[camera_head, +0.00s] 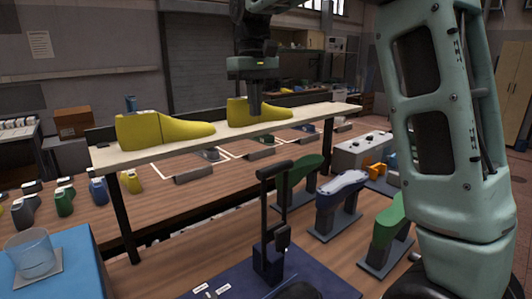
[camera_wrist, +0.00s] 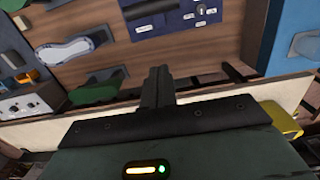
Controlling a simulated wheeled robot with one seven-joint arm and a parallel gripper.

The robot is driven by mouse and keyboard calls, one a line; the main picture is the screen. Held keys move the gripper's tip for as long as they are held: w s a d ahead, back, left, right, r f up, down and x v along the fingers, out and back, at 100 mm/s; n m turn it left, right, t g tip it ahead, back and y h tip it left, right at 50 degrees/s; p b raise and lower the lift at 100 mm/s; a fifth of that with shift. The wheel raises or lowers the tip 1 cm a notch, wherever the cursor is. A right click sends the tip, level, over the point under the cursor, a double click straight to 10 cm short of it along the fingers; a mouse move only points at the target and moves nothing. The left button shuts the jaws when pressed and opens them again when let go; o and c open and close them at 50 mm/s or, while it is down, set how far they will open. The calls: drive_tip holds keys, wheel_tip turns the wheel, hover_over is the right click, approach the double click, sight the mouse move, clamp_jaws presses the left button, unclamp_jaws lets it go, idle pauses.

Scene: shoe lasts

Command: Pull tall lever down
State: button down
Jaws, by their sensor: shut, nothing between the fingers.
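The blue base (camera_wrist: 190,27) shows at the top there; I cannot make out the lever clearly in that view.
A raised pale shelf (camera_head: 222,137) carries another yellow last (camera_head: 165,130). Right of the lever, green (camera_head: 299,170), white (camera_head: 341,187) and green (camera_head: 386,218) lasts stand on stands. A glass (camera_head: 31,252) stands on a blue surface at the left.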

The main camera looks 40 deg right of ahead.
drive_tip(key=s+f+p, duration=0.3)
drive_tip(key=s+f, duration=0.1)
drive_tip(key=f, duration=0.6)
drive_tip(key=shift+s+f, duration=0.2)
drive_tip(key=shift+f, duration=0.2)
drive_tip(key=shift+s, duration=0.1)
